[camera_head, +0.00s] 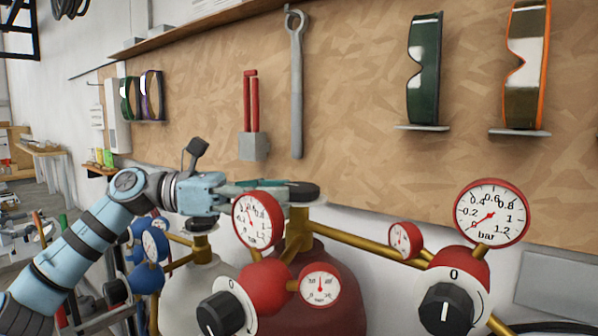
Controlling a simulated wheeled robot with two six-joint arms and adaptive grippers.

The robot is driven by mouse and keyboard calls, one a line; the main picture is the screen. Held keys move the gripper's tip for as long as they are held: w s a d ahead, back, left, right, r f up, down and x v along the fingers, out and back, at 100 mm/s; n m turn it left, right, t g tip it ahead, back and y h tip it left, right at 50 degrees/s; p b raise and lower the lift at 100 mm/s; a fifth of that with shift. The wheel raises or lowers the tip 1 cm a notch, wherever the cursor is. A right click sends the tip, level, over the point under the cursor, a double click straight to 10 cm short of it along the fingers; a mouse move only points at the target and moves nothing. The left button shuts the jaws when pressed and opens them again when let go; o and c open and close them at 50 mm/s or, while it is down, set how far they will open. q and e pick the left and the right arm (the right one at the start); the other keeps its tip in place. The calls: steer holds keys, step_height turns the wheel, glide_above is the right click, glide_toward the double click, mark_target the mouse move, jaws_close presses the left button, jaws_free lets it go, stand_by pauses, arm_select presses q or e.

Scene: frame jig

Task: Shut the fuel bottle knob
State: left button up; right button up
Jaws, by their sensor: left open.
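The fuel bottle (335,290), dark red and rounded, stands at the lower middle. Its black round knob (303,194) sits on top of a brass valve stem. My left gripper (278,188) reaches in from the left at the knob's height. Its fingers are open, and a finger lies at the knob's left and far side. The near red gauge hides part of the gripper's lower side. I cannot tell if the fingers touch the knob. My right gripper is not in view.
Red gauges (491,213) and black regulator dials (446,309) crowd the front on brass pipes. A grey bottle (190,287) with a dark valve knob (201,224) and blue gauges stands to the left. Behind is a wooden board (350,110) with a wrench (296,90) and goggles.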

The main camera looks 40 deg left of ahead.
mark_target(297, 185)
arm_select(q)
steer(key=x, duration=0.1)
steer(key=p+x, duration=0.1)
steer(key=x, duration=0.1)
steer(key=shift+r+p, duration=0.3)
steer(key=shift+r, duration=0.05)
steer(key=shift+w+d+f, duration=0.1)
steer(key=shift+d+f, duration=0.05)
steer(key=shift+d, duration=0.1)
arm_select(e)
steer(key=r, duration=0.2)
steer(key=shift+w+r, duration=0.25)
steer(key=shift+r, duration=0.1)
arm_select(q)
steer(key=shift+c, duration=0.2)
